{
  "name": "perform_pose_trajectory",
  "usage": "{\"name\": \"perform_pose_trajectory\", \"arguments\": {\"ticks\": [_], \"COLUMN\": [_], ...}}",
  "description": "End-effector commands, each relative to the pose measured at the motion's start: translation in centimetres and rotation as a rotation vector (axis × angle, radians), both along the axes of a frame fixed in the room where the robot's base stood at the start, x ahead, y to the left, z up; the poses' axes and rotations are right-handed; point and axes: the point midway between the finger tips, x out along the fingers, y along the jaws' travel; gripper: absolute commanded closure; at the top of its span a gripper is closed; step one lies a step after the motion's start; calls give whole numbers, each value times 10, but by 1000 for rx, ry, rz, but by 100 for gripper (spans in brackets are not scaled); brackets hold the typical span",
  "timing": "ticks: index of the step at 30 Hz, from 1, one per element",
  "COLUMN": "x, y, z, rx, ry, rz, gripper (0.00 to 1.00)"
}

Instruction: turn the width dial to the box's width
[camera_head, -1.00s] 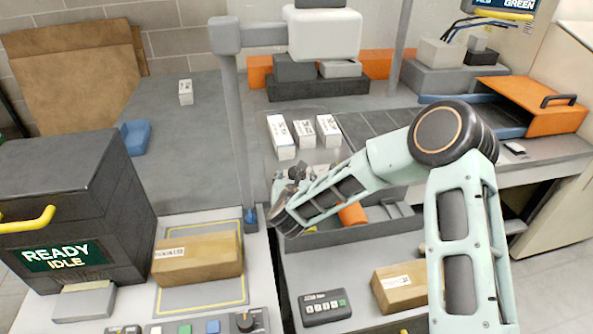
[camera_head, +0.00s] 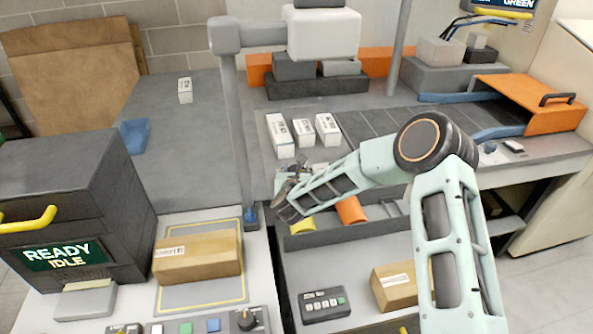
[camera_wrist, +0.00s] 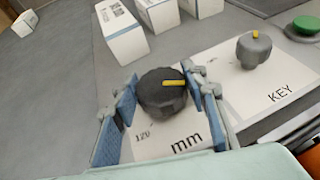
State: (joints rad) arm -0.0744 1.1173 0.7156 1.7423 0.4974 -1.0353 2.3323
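The dark dial marked "mm" (camera_wrist: 162,93) stands upright on a white plate in the wrist view. Its yellow pointer points right in the picture, and "120" is printed at its lower left. My gripper (camera_wrist: 163,100) has one blue-padded finger on each side of the dial. A narrow gap shows at the left finger; contact at the right finger is unclear. In the head view my gripper (camera_head: 285,180) hides the dial. A brown cardboard box (camera_head: 198,258) with a white label lies inside a yellow outline on the bench at left.
A grey knob marked KEY (camera_wrist: 254,50) and a green button (camera_wrist: 303,27) stand right of the dial. White cartons (camera_head: 304,132) stand behind my gripper. A second brown box (camera_head: 394,286) and a small keypad (camera_head: 325,304) are in front. A black machine (camera_head: 70,200) reads READY IDLE.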

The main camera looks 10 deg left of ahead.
Motion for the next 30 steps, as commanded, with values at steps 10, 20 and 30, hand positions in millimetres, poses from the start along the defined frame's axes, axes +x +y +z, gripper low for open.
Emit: {"name": "perform_pose_trajectory", "arguments": {"ticks": [10, 20, 30], "x": [0, 1, 3], "y": [-1, -4, -6], "z": [-1, -7, -8], "rx": [0, -1, 2], "ry": [0, -2, -2], "rz": [11, 158, 462], "gripper": [84, 84, 84]}}
